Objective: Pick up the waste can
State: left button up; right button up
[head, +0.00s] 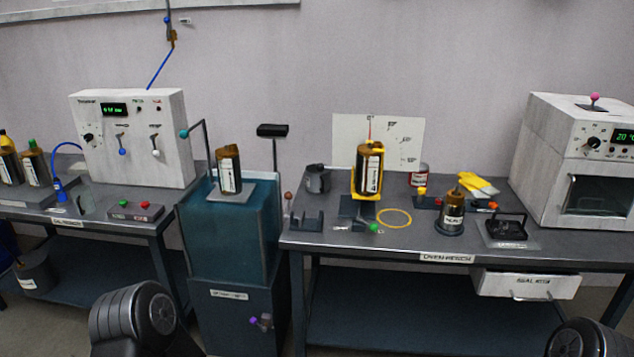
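No label in the head view can be read clearly as waste. A grey bucket-shaped can (38,271) with a small white label stands low at the far left, below the bench. A small can with a red and white label (418,175) stands at the back of the right bench. A dark grey cup-like can (318,180) stands at that bench's back left. Dark rounded parts of my two arms show at the bottom left and bottom right edges. Neither gripper's fingers are in view, so I cannot see what they hold.
The left bench (95,207) carries a white control box (131,138) and brown bottles. A teal cabinet (240,240) stands between the benches. The right bench (345,238) carries bottles, small stands and a white oven (580,160). A drawer (528,285) hangs under it.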

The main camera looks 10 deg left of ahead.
aim_at(316, 181)
jog(key=j+z, duration=0.15)
jog(key=z, duration=0.25)
jog(key=i+j+z, duration=0.1)
jog(key=z, duration=0.3)
jog(key=i+j+z, duration=0.1)
jog(key=j+z, duration=0.15)
jog(key=j, duration=1.1)
jog(key=j+z, duration=0.3)
jog(key=j, duration=1.1)
